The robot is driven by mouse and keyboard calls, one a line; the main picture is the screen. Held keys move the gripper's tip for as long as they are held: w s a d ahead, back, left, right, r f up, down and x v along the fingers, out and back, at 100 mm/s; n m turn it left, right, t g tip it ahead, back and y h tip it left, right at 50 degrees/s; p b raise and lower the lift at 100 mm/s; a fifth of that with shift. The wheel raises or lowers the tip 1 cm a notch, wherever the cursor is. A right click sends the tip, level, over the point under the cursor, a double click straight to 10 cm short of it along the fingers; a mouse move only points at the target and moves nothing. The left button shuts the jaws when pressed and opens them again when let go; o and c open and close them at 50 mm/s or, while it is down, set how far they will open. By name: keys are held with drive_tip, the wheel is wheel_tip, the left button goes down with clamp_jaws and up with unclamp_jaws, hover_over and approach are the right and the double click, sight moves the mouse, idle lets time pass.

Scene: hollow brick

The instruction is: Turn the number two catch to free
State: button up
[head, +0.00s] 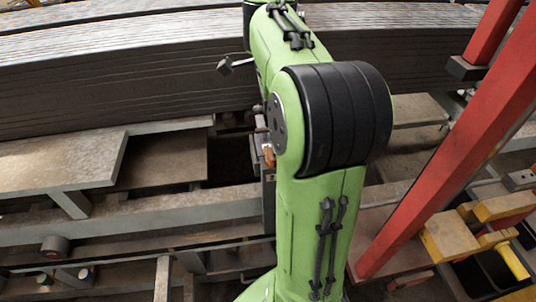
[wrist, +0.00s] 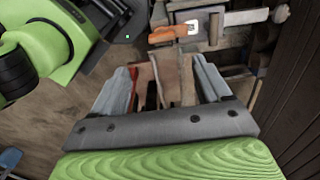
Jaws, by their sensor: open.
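My gripper (wrist: 165,82) is open in the wrist view, its two grey fingers spread apart. Beyond the fingertips is an orange handle (wrist: 172,33), lying sideways on a metal latch, which I take for a catch; I cannot read any number on it. A pale metal bar (wrist: 245,17) lies to its right. The handle looks apart from my fingers. In the head view a small orange part (head: 268,156) shows on a grey upright beside my green arm. My arm hides my gripper and much of the area there.
A red post (head: 440,150) slants up on the right, near yellow blocks (head: 448,237). A stack of long grey boards (head: 120,75) fills the back. Grey beams (head: 130,220) run across the left. In the wrist view a brown piece (wrist: 172,78) and a red strip (wrist: 133,85) show between my fingers.

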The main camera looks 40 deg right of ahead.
drive_tip(key=f+b, duration=0.1)
drive_tip(key=f, duration=0.2)
drive_tip(key=f+b, duration=0.1)
drive_tip(key=f, duration=0.3)
drive_tip(key=f+b, duration=0.1)
drive_tip(key=f, duration=0.3)
drive_tip(key=shift+w+f, duration=0.15)
drive_tip(key=shift+w, duration=0.15)
drive_tip(key=c, duration=1)
drive_tip(key=shift+c, duration=0.2)
drive_tip(key=shift+n, duration=0.4)
drive_tip(key=n+p, duration=0.1)
drive_tip(key=n, duration=0.2)
drive_tip(key=shift+n+p, duration=0.3)
drive_tip(key=n+p, duration=0.1)
drive_tip(key=n, duration=0.3)
drive_tip(key=shift+n, duration=0.3)
drive_tip(key=n+p, duration=0.1)
drive_tip(key=n, duration=0.3)
drive_tip(key=shift+n+p, duration=0.65)
drive_tip(key=shift+n, duration=1.85)
